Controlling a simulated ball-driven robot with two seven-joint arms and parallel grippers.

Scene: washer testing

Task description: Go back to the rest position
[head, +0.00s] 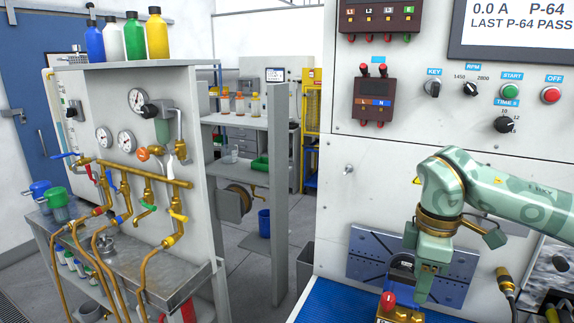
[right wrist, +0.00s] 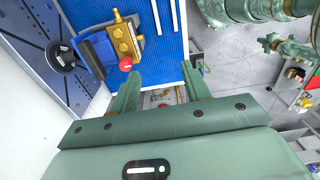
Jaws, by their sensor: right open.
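My right gripper (head: 420,285) hangs at the lower right of the head view, in front of the test panel and just above a brass block (head: 398,315) with a red knob (head: 389,299). In the right wrist view the two fingers of my right gripper (right wrist: 160,82) stand apart with nothing between them. The brass block (right wrist: 123,40) and its red knob (right wrist: 126,63) lie beyond the fingertips, apart from them. I do not see my left gripper in the head view.
The blue mat (head: 335,302) covers the bench under the block. A slotted grey plate (head: 370,245) is behind my gripper. A control panel (head: 480,100) with knobs and buttons rises above. At left stands a bench with brass pipes (head: 140,175) and gauges.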

